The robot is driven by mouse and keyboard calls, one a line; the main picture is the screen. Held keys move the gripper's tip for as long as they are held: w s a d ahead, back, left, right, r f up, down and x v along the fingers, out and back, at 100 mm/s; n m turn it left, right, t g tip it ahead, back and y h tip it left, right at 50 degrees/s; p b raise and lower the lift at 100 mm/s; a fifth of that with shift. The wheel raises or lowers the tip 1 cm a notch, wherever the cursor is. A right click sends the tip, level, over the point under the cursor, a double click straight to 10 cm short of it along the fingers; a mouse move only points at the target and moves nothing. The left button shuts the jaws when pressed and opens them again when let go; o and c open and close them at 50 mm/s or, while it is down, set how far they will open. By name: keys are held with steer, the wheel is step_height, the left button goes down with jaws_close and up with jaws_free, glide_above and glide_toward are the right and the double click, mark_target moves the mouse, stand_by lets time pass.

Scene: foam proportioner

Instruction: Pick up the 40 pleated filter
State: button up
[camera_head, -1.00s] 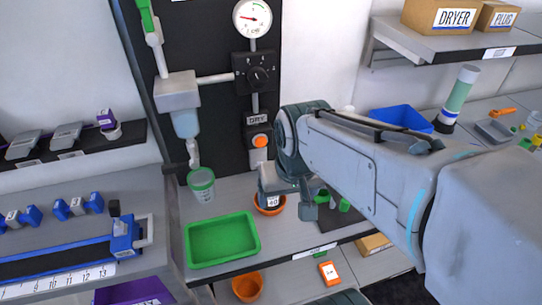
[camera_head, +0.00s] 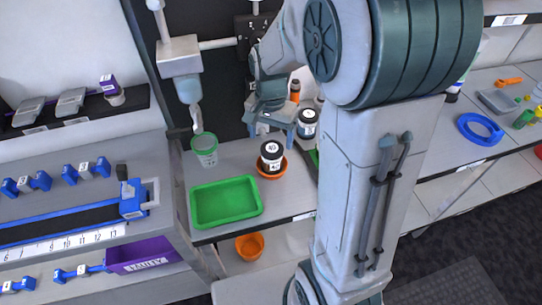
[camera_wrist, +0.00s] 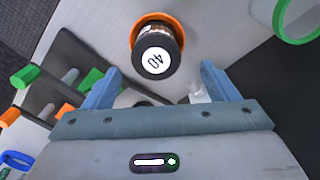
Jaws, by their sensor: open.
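The 40 pleated filter is a dark cylinder with a white top marked 40. In the wrist view the filter (camera_wrist: 156,58) stands in an orange dish (camera_wrist: 172,22), ahead of my fingers. In the head view the filter (camera_head: 271,152) sits upright in the orange dish (camera_head: 270,173) on the bench, right of the green tray. My gripper (camera_wrist: 158,85) is open and empty, its two blue-grey fingers apart. In the head view my gripper (camera_head: 270,128) hangs just behind and above the filter, without visible contact.
A green tray (camera_head: 225,203) and a green-rimmed cup (camera_head: 204,150) are to the left. A jar (camera_head: 307,123) and an orange-capped bottle (camera_head: 295,90) stand behind at the right. A dark rack with green and orange handles (camera_wrist: 68,72) is beside the filter in the wrist view.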

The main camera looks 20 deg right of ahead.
mark_target(272, 155)
steer(key=f, duration=0.7)
steer(key=shift+s+d+f+p, duration=0.15)
steer(key=shift+s+f+p, duration=0.1)
steer(key=shift+f+p, duration=0.15)
steer(key=c, duration=1.1)
